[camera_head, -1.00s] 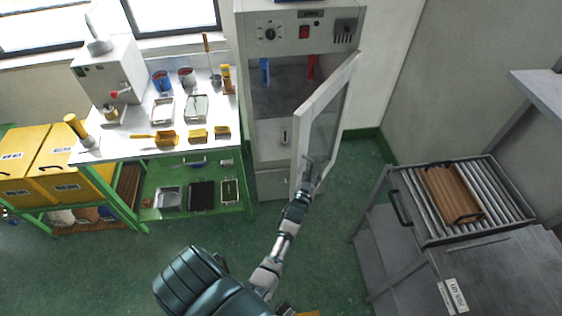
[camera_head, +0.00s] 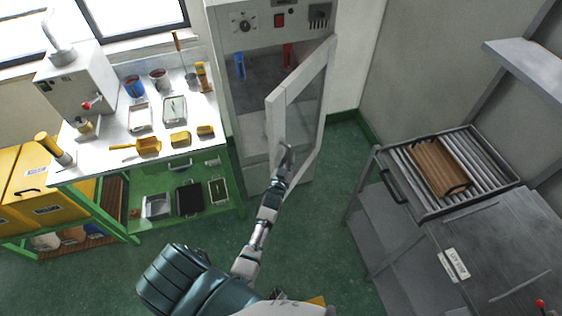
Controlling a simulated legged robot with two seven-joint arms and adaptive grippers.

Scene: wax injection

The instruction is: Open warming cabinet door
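The warming cabinet (camera_head: 222,75) stands against the back wall, with a dial, a red switch and a vent on its top panel. Its glass-paned door (camera_head: 275,121) is hinged on the right and stands well ajar, swung out toward me. Blue and red things show inside the cabinet. My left arm reaches up from the bottom, and my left gripper (camera_head: 285,160) is at the lower part of the door, near its free edge. The fingers are small and overlap the door, so I cannot tell whether they hold a handle. My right gripper is not in view.
A white-topped green workbench (camera_head: 107,151) with tools, trays and a wax machine (camera_head: 78,88) stands left of the cabinet. A grey roller table (camera_head: 395,175) with a brown crate (camera_head: 440,168) stands at right. Green floor (camera_head: 325,215) is clear between them.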

